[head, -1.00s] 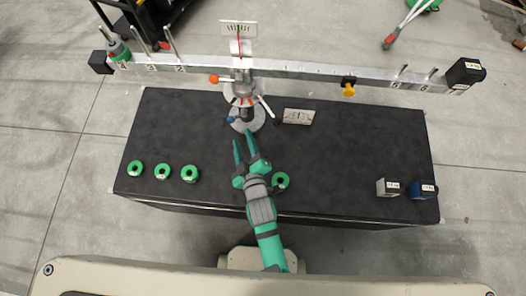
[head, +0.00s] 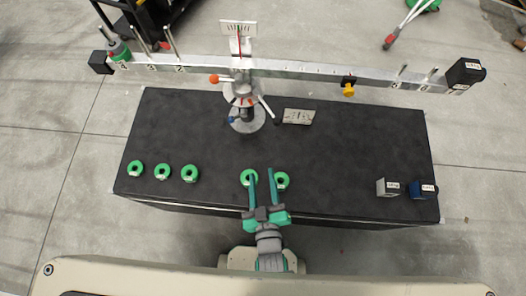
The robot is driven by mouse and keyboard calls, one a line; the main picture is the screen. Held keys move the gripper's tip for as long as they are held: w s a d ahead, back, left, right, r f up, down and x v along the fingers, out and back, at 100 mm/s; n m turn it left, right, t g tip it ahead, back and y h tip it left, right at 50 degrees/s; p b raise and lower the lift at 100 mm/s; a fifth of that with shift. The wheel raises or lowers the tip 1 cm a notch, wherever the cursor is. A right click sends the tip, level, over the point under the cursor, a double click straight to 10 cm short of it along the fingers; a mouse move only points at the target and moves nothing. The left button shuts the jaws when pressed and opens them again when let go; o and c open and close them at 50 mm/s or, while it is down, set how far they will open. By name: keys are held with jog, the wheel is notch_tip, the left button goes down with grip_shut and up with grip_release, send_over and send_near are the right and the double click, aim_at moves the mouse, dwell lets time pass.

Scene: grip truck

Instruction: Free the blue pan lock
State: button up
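The blue pan lock (head: 232,119) is a small blue knob on the left side of the balance stand's lower post, just above the round grey base (head: 246,126). It is too small to tell whether it is locked or free. My gripper (head: 261,172) is at the front of the black table, below the stand in the picture and well apart from the blue knob. Its two green fingers point toward the stand with a gap between them. I see nothing held in the gap.
An orange-tipped lever (head: 214,79) and a long beam (head: 300,70) stand above. Grey (head: 387,187) and blue (head: 422,190) blocks sit right.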

jog(key=shift+s+d+r, duration=0.1)
jog(key=shift+s, duration=0.25)
